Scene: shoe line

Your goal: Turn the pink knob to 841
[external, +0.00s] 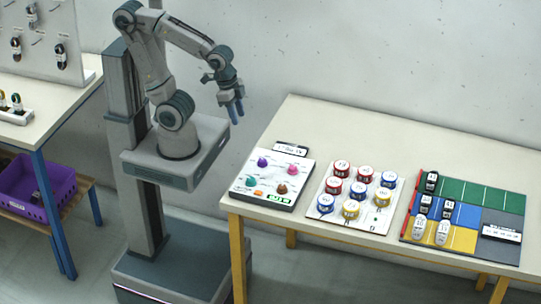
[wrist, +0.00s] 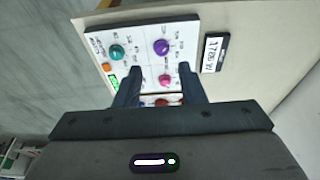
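The pink knob (external: 293,169) is on a white panel (external: 268,199) at the left end of the table in the external view. It also shows in the wrist view (wrist: 165,80), between the two dark fingers but farther away. My gripper (external: 236,113) hangs in the air to the upper left of the panel, touching nothing. In the wrist view my gripper (wrist: 159,70) is open and empty. The panel also has a purple knob (external: 262,162), a teal knob (external: 251,181) and a brown knob (external: 281,189). The number at the pink knob is too small to read.
A dark label plate (external: 291,148) lies behind the panel. To its right are a board of round tins (external: 378,220) and a coloured mat (external: 480,193) with shoes. A purple crate (external: 38,190) stands under the left table. The air above the panel is clear.

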